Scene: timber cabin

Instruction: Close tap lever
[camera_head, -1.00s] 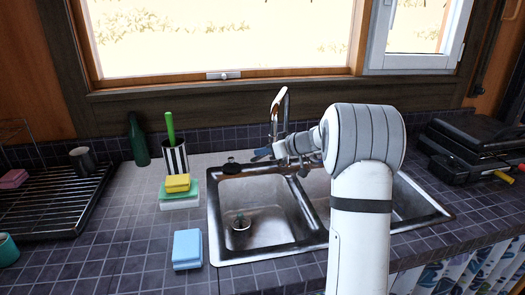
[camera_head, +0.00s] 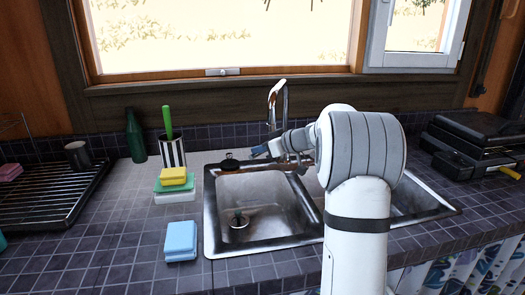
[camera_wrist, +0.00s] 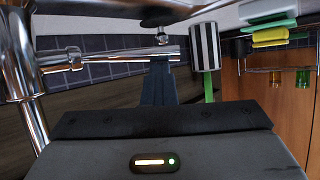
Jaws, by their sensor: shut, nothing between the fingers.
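The chrome tap (camera_head: 277,104) stands behind the sink, its spout rising above my gripper. In the wrist view, its thick chrome post (camera_wrist: 18,75) runs down the left side. A horizontal chrome bar (camera_wrist: 110,61), apparently the tap's lever or arm, extends from it to the right. My gripper (camera_head: 260,152) is shut and empty, low behind the sink beside the tap. In the wrist view my fingers (camera_wrist: 160,70) reach the right end of the bar; whether they touch it is unclear. My arm hides part of the tap's base in the head view.
The double metal sink (camera_head: 212,225) lies in front, with a dark plug (camera_head: 229,163) at its back edge. A striped cup (camera_head: 173,151), sponges (camera_head: 174,177), a green bottle (camera_head: 134,137) and a blue sponge (camera_head: 181,241) stand to the left. Black cases (camera_head: 470,145) stand at right.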

